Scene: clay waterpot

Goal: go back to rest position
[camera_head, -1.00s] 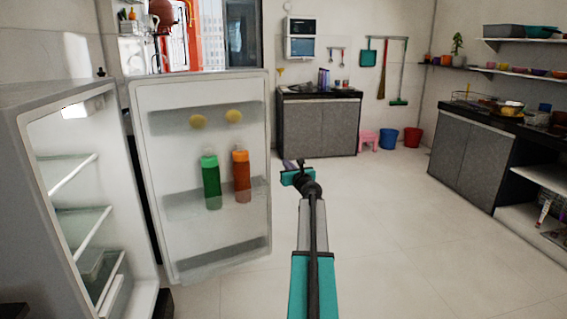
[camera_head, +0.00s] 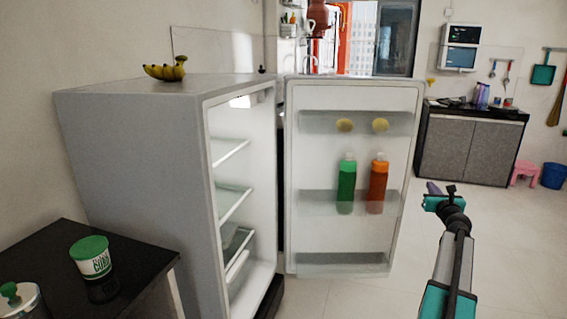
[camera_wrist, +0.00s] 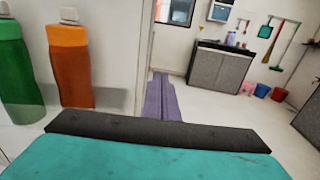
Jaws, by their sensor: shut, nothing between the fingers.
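My gripper (camera_head: 434,190) is held out in front of me, just right of the open fridge door in the head view. In the wrist view its two purple fingers (camera_wrist: 160,100) lie together, shut and empty. They point past the edge of the fridge door (camera_head: 412,120) toward the room. A reddish-brown clay pot (camera_head: 318,14) stands at the back by the window, partly cut off by the top of the head view.
The fridge (camera_head: 150,150) stands open, bananas (camera_head: 166,70) on top. Its door holds a green bottle (camera_head: 346,185) and an orange bottle (camera_head: 377,185), close left of my gripper. A dark table (camera_head: 135,270) with a tub (camera_head: 90,257) is left.

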